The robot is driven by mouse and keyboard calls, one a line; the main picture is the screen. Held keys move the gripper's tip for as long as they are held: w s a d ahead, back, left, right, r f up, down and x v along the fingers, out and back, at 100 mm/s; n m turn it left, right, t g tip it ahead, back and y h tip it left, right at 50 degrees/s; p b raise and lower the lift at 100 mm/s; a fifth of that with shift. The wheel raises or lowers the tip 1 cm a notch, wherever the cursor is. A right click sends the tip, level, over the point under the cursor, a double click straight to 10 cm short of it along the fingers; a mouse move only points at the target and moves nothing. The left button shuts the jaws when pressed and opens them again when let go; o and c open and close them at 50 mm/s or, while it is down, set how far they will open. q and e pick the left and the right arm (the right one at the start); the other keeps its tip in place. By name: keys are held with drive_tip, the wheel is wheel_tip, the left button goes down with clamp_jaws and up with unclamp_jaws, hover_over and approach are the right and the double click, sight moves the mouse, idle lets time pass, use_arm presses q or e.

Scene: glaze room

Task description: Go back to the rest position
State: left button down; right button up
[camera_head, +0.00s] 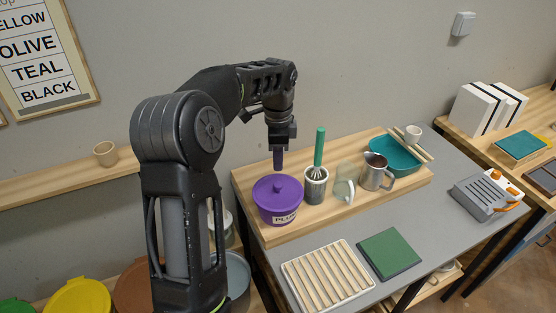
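My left arm comes in from the lower left and bends over the table. My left gripper (279,160) points down just above the knob of the purple lidded pot (281,208), which is labelled and stands on a wooden board. The fingers look close together and nothing shows between them. A small gap seems to lie between the fingertips and the lid, but I cannot tell for sure. My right gripper is not in view.
On the board (413,186) stand a whisk cup (315,188), a glass jug (343,187), a steel pitcher (375,174) and a teal basin (392,154). A slatted rack (328,276) and green tile (389,252) lie in front. A shelf (60,184) runs along the wall at left.

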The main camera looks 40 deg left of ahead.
sight(278, 184)
use_arm(q)
drive_tip(key=shift+f, duration=0.2)
idle(0.5)
drive_tip(key=shift+f+b, duration=2)
drive_tip(key=shift+f, duration=0.9)
drive_tip(key=shift+r, duration=0.15)
drive_tip(key=shift+r+p, duration=2.05)
drive_tip(key=shift+r, duration=1.4)
drive_tip(key=shift+s+f, duration=0.1)
